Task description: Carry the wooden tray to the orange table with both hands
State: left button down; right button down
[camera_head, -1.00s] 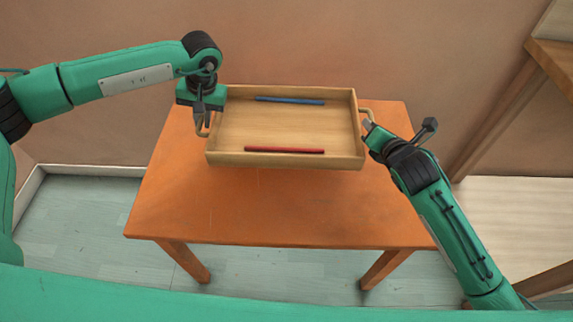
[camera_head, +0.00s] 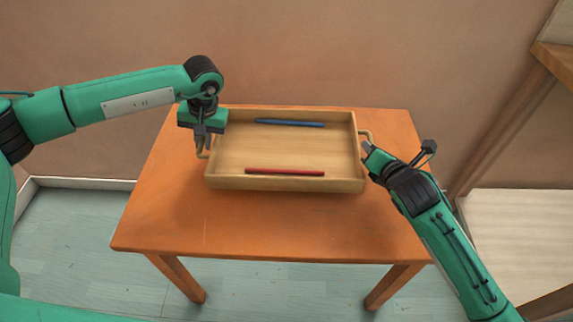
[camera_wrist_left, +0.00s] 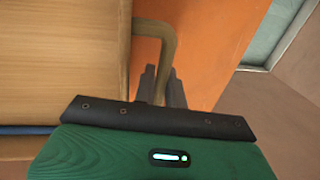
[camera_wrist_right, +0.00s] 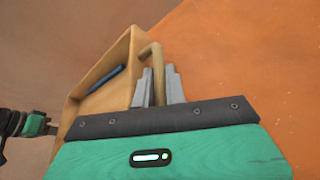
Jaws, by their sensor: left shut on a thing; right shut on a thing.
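The wooden tray (camera_head: 285,150) is a shallow, light box over the orange table (camera_head: 270,235), looking roughly level in the head view. I cannot tell whether its underside touches the tabletop. A blue stick (camera_head: 290,123) lies near its far wall and a red stick (camera_head: 285,171) near its near wall. My left gripper (camera_head: 202,143) is shut on the left handle (camera_wrist_left: 157,45). My right gripper (camera_head: 368,150) is shut on the right handle (camera_wrist_right: 152,60). Both handles run between the fingers in the wrist views.
The front part of the tabletop is bare. A wall (camera_head: 300,50) stands close behind the table. A wooden shelf or table (camera_head: 555,60) is at the right edge, and pale floor (camera_head: 75,225) is open at the left.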

pick_arm(q)
jog(key=shift+f, duration=0.15)
pick_arm(e)
jog(key=shift+f, duration=0.1)
